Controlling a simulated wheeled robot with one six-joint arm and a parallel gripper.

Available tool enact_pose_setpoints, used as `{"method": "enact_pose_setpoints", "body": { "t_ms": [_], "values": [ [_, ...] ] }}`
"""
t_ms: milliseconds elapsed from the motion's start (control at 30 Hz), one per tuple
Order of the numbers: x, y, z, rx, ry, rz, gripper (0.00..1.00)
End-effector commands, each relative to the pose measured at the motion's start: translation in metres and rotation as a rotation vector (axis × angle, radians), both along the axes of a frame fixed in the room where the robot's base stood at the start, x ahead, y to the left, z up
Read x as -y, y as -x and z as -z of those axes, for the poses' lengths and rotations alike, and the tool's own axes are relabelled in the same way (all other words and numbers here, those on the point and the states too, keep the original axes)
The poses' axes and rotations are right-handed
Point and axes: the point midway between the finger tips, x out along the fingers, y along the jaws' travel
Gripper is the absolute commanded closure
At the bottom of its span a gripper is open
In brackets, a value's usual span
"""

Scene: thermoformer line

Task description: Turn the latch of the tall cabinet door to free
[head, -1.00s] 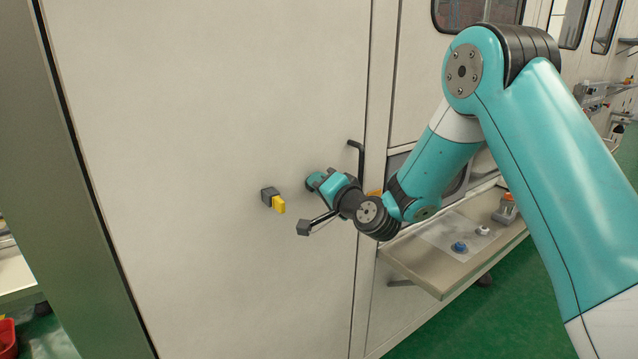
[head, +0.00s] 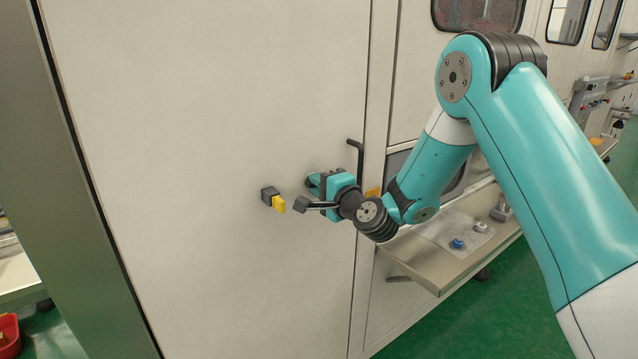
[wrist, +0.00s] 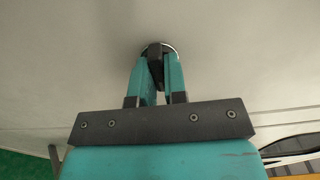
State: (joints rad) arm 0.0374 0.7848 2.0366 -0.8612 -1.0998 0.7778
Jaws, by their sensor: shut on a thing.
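The tall cabinet door (head: 200,120) is a large pale panel and fills the left and middle of the head view. In the wrist view the latch (wrist: 155,62) is a dark lever on a round light-rimmed base on the door. My gripper (wrist: 158,65) has its two teal fingers around the latch, shut on it. In the head view my gripper (head: 312,183) is against the door near its right edge, and its fingers and wrist hide the latch there. How far the latch is turned I cannot tell.
A dark block with a yellow tab (head: 275,200) sits on the door left of my gripper. A black handle (head: 357,150) stands out by the door's right edge. A shelf (head: 425,262) with small parts is below right. Green floor (head: 450,325) shows at lower right.

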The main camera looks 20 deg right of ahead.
Motion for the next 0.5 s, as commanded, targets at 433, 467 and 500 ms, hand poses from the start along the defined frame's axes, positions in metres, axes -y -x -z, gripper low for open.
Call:
{"method": "enact_pose_setpoints", "body": {
  "t_ms": [433, 467, 500],
  "values": [
    [0.0002, 0.0002, 0.0005, -0.003, -0.006, 0.000, 0.71],
    [0.0001, 0.0001, 0.0005, -0.002, -0.007, 0.000, 0.64],
    [0.0000, 0.0001, 0.0004, -0.002, -0.006, 0.000, 0.62]
  ]
}}
